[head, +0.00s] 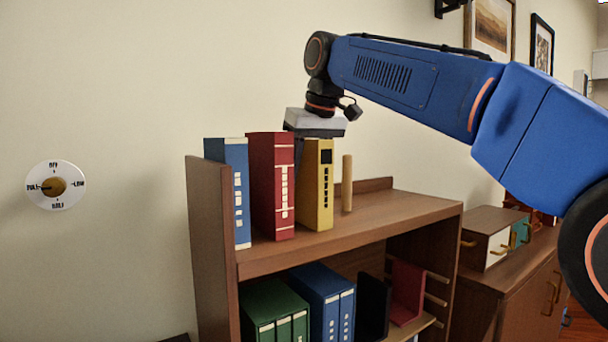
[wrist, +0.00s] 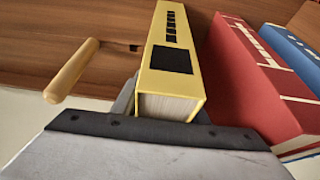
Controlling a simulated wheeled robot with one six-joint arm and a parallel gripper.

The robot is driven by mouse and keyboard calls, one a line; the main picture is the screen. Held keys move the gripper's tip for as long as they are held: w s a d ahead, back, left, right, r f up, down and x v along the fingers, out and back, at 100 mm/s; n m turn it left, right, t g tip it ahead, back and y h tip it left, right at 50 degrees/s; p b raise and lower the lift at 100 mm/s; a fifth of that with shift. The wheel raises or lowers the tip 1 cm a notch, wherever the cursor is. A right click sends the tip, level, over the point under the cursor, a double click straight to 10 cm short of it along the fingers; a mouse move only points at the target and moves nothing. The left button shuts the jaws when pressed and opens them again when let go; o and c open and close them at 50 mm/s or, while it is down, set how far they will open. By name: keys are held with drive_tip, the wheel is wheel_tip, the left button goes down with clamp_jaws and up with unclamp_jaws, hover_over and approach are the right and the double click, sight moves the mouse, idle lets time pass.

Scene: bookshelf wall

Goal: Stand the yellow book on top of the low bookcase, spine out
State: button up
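The yellow book (head: 318,190) stands upright on top of the low bookcase (head: 400,214), its spine with black label and lettering facing out. It is just right of the red book (head: 271,190), with a narrow gap at most. My gripper (head: 318,136) is at the book's upper back. In the wrist view, my gripper's fingers (wrist: 168,108) lie close against both sides of the yellow book (wrist: 172,60), appearing shut on it. The book's base looks to rest on the bookcase top; the fingertips are mostly hidden behind the book in the head view.
A blue book (head: 228,190) stands left of the red one, by the side panel (head: 211,240). A wooden peg (head: 347,184) rises just right of the yellow book. The bookcase top is clear farther right.

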drive_tip(key=shift+o, duration=1)
drive_tip(key=v, duration=1.7)
drive_tip(key=shift+r, duration=0.15)
